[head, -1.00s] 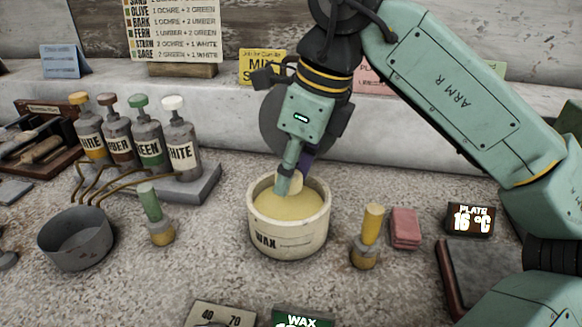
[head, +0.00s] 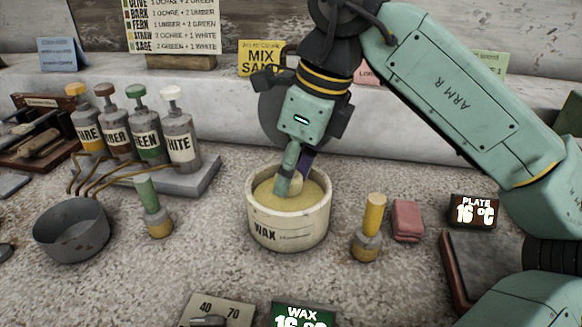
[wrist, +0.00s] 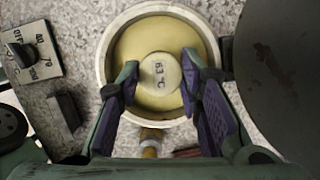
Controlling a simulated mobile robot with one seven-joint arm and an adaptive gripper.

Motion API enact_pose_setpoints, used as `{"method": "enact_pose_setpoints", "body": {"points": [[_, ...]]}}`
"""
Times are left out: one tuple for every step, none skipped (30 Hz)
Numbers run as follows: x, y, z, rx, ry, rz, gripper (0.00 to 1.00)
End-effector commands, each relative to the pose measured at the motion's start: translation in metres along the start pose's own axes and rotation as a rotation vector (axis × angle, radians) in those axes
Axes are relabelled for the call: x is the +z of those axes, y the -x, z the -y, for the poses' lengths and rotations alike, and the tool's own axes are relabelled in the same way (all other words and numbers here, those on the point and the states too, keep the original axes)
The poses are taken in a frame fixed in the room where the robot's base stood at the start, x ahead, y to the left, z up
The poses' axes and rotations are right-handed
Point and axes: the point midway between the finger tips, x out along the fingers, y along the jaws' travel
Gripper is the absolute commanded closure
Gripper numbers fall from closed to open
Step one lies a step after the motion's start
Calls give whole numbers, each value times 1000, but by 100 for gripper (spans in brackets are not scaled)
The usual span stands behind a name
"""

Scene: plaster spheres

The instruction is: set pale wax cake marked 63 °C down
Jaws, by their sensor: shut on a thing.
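The pale wax cake marked 63 °C (wrist: 159,76) is a small round disc between my fingers in the wrist view. My gripper (wrist: 160,84) is shut on it, one finger at each side. In the head view my gripper (head: 291,184) reaches down into the white pot labelled WAX (head: 289,235), and the cake (head: 297,184) is partly hidden behind a finger. The pot holds yellow wax (head: 270,195). The cake is over or at the yellow surface; I cannot tell whether it touches.
A green-handled brush (head: 153,208) and a grey bowl (head: 72,232) are left. A PLATE display reading 16 °C (head: 474,212) is far right. A dial plate (head: 218,309) is in front.

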Motion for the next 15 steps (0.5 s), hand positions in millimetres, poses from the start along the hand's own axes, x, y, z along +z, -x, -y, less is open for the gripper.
{"method": "enact_pose_setpoints", "body": {"points": [[-1,-2,0,0,0,0,87],[-1,-2,0,0,0,0,87],[-1,-3,0,0,0,0,87],[-1,-4,0,0,0,0,87],[-1,-4,0,0,0,0,87],[-2,-5,0,0,0,0,87],[-2,-6,0,0,0,0,87],[-2,-6,0,0,0,0,87],[-2,-7,0,0,0,0,87],[-2,-8,0,0,0,0,87],[-2,-8,0,0,0,0,87],[-2,-9,0,0,0,0,87],[-3,-10,0,0,0,0,87],[-3,-10,0,0,0,0,87],[-3,-11,0,0,0,0,87]]}}
